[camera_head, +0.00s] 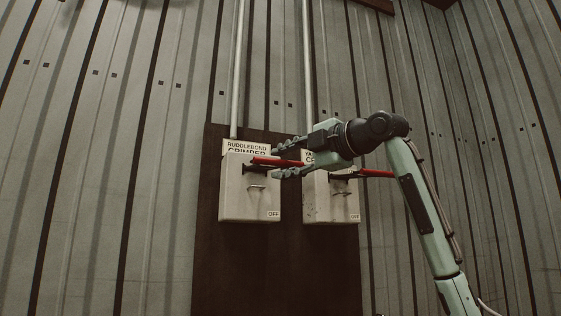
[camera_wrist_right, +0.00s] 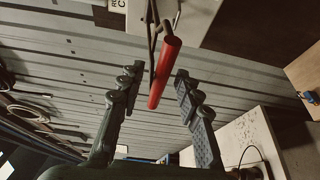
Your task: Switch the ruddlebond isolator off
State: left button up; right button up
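The ruddlebond isolator (camera_head: 238,200) is a pale grey box on a dark board, under a sign reading "RUDDLEBOND CRIMPER". Its red handle (camera_head: 267,161) sticks out roughly level to the right from the upper part of the box. An "OFF" label (camera_head: 273,214) is at the box's lower right corner. My right gripper (camera_head: 278,160) is open, with one finger above and one below the red handle. In the right wrist view the red handle (camera_wrist_right: 165,72) lies between the spread fingers, with gaps on both sides. My left gripper is not in view.
A second similar isolator box (camera_head: 320,207) with a red handle (camera_head: 376,174) stands just right, partly behind my right gripper; its sign is mostly hidden. Conduits (camera_head: 238,70) run up the corrugated wall. The board (camera_head: 280,270) is bare below the boxes.

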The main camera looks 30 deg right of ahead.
jog(key=shift+w, duration=0.5)
jog(key=shift+c, duration=0.4)
grip_shut()
